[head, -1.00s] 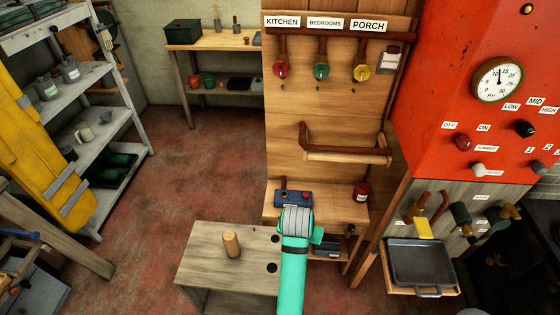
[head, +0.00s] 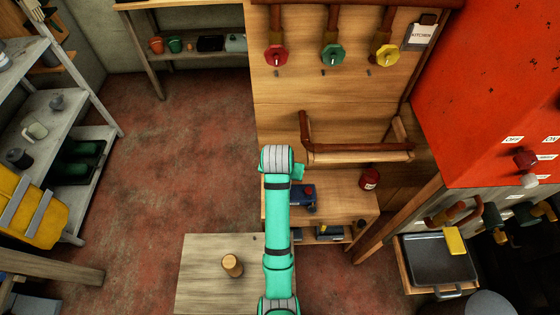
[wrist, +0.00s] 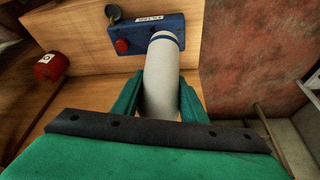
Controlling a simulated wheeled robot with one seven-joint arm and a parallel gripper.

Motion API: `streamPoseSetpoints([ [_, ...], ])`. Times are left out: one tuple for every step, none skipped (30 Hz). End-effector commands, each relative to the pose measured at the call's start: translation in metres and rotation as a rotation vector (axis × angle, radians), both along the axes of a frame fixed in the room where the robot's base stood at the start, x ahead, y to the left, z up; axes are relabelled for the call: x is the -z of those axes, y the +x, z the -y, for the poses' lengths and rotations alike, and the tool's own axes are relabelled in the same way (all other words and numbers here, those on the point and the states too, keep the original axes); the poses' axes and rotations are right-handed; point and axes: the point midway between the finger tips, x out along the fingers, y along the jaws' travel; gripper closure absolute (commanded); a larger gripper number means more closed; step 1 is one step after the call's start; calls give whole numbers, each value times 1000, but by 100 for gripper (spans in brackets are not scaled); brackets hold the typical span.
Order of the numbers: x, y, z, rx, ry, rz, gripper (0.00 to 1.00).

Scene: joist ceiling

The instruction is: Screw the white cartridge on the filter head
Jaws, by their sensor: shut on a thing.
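The white cartridge (wrist: 161,72) with a blue band near its far end is between my gripper's (wrist: 162,85) teal fingers in the wrist view, and the gripper is shut on it. The blue filter head (wrist: 128,35), with a round gauge, a red knob and a label, is beyond it. The cartridge's banded end overlaps the head's lower right edge in that view; I cannot tell whether they touch. In the head view the filter head (head: 303,197) is on the wooden bench, partly behind my arm. My arm hides the cartridge and fingers there.
A red labelled canister (head: 369,178) stands on the bench right of the filter head. A wooden cylinder (head: 232,265) stands on the low table (head: 205,285). A dark tray (head: 440,260) is at right.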

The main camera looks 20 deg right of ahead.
Motion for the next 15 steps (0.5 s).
streamPoseSetpoints([
  [0,0,0,-1,0,0,97],
  [0,0,0,-1,0,0,97],
  [0,0,-1,-1,0,0,97],
  [0,0,-1,-2,0,0,97],
  [0,0,-1,-2,0,0,97],
  [0,0,-1,-2,0,0,97],
  [0,1,-1,-2,0,0,97],
  [0,1,-1,-2,0,1,97],
  [0,1,-1,-2,0,1,97],
  [0,1,-1,-3,-1,1,97],
  [0,1,-1,-3,-1,2,97],
  [-1,0,-2,-2,-2,4,97],
  [-1,1,-2,-2,-5,9,97],
  [-2,1,-2,-2,-8,14,97],
  [-3,1,-2,-1,-14,24,97],
])
